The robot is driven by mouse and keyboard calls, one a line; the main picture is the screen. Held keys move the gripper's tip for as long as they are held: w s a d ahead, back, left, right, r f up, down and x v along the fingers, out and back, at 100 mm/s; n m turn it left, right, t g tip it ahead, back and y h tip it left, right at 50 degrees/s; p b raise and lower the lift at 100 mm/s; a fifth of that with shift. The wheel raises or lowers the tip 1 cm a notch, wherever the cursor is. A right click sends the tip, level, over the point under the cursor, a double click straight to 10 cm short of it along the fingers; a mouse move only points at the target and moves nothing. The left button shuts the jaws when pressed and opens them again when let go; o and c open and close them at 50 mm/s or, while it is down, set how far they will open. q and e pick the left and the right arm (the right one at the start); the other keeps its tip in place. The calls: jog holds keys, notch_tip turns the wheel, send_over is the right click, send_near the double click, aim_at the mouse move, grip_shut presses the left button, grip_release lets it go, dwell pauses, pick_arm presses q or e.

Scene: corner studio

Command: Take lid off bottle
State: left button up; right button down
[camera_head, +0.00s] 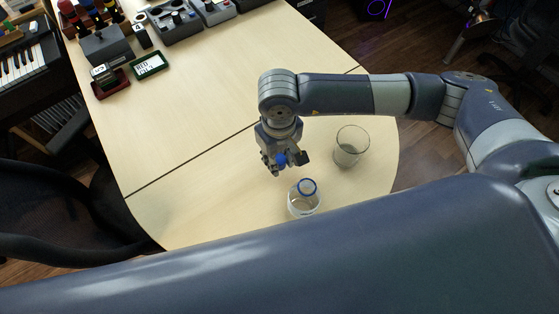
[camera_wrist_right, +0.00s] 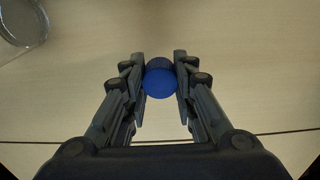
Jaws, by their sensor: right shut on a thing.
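The clear bottle (camera_head: 303,203) stands upright near the front edge of the table, with a blue ring at its open-looking top. The blue lid (camera_head: 281,160) is apart from the bottle, up and to the left of it in the head view. My right gripper (camera_head: 284,163) is shut on the lid, which also shows between the fingers in the right wrist view (camera_wrist_right: 160,80). The bottle does not show in the right wrist view. My left gripper is not in view.
Boxes, a small green sign (camera_head: 150,65) and other items line the far edge. The table's left middle (camera_head: 190,120) is clear.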

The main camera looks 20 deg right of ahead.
aim_at(279, 159)
notch_tip(279, 159, down, 2)
jog(key=shift+f, duration=0.6)
jog(key=c, duration=1.3)
grip_release()
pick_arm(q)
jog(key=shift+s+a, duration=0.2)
